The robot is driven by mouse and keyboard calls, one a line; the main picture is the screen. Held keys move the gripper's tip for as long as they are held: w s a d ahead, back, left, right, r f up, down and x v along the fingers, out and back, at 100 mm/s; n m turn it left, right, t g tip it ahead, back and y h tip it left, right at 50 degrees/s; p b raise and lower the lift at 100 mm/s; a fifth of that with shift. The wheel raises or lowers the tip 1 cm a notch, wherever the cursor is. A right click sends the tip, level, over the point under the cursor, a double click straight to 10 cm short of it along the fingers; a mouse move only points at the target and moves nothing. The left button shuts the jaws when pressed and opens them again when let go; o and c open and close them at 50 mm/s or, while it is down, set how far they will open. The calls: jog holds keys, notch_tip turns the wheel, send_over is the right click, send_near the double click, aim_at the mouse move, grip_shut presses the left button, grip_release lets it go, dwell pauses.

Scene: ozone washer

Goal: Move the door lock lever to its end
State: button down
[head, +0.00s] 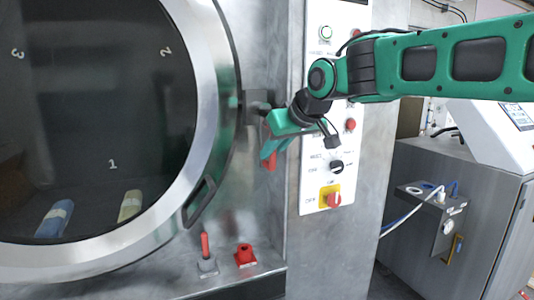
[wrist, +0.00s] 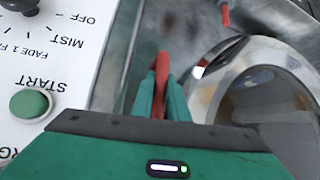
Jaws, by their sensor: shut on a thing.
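The door lock lever is red and sits beside the right rim of the round washer door (head: 212,130). Its red end (head: 271,163) shows below my fingers in the head view. In the wrist view the red lever (wrist: 161,72) stands between my two green fingers. My gripper (head: 268,150) is shut on the lever, and it also shows in the wrist view (wrist: 160,98). My gripper hides part of the lever and its mount. The door looks closed.
The control panel (head: 322,170) with knobs, buttons and a red-and-yellow switch (head: 331,197) is close to the right of my gripper. The dark door handle (head: 199,201) is lower left. A small red lever (head: 205,246) and a red fitting (head: 245,254) stand on the ledge below.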

jog(key=shift+d+f, duration=0.1)
jog(key=shift+f, duration=0.2)
jog(key=c, duration=1.7)
grip_release()
jog(key=shift+c, duration=0.2)
jog(key=shift+r, duration=0.15)
jog(key=shift+s+r, duration=0.1)
jog(key=shift+r, duration=0.1)
jog(key=v, duration=1)
jog(key=shift+d, duration=0.2)
jog(key=shift+s, duration=0.1)
